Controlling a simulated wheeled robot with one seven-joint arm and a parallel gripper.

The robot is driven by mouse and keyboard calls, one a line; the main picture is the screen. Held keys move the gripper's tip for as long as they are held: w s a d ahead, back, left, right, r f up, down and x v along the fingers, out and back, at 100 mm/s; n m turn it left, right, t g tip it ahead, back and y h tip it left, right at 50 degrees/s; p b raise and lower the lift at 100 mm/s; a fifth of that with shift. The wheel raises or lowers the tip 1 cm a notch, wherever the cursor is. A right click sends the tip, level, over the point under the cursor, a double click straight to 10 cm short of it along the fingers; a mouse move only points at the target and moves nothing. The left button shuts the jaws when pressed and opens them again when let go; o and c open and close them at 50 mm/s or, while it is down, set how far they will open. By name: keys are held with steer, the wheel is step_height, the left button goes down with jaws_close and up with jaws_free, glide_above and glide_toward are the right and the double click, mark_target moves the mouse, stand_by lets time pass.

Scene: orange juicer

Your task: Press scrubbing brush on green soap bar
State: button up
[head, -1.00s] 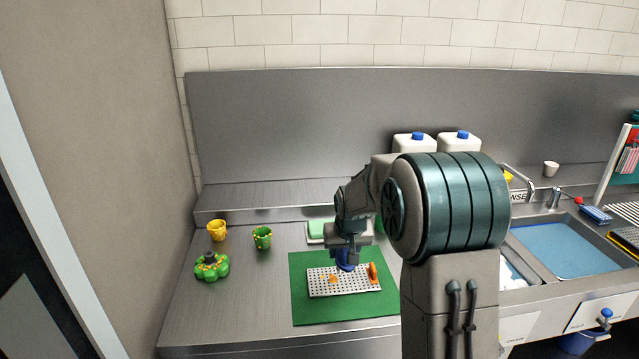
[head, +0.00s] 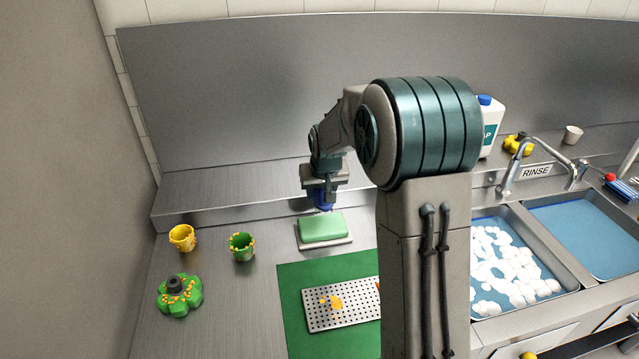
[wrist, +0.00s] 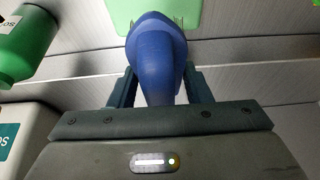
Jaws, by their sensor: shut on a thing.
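My gripper (head: 323,190) is shut on the blue scrubbing brush (wrist: 157,50), which fills the middle of the wrist view between the two fingers. In the head view the brush (head: 323,206) shows as a small blue part below the gripper. The green soap bar (head: 323,228) lies on a pale tray (head: 325,246) on the steel counter. The brush appears above or just behind the soap's far edge; I cannot tell whether they touch. The soap (wrist: 190,12) also shows at the top of the wrist view, partly behind the brush.
A green mat (head: 290,290) with a perforated metal tray (head: 350,308) bearing orange bits lies in front of the soap. Yellow (head: 182,238) and green (head: 242,247) cups and a green flower-shaped part (head: 180,295) stand left. A foamy sink (head: 510,265) is at right. A green bottle (wrist: 25,45) is near the gripper.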

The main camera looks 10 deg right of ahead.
steer(key=shift+s+f+b, duration=0.15)
steer(key=shift+f+b, duration=0.2)
steer(key=shift+f, duration=0.25)
steer(key=shift+d+f+b, duration=0.1)
steer(key=shift+f+b, duration=1.15)
steer(key=shift+f, duration=1)
steer(key=shift+f+b, duration=0.55)
steer(key=shift+b, duration=0.05)
stand_by(0.3)
steer(key=shift+r+p, duration=1.95)
steer(key=shift+r, duration=1.6)
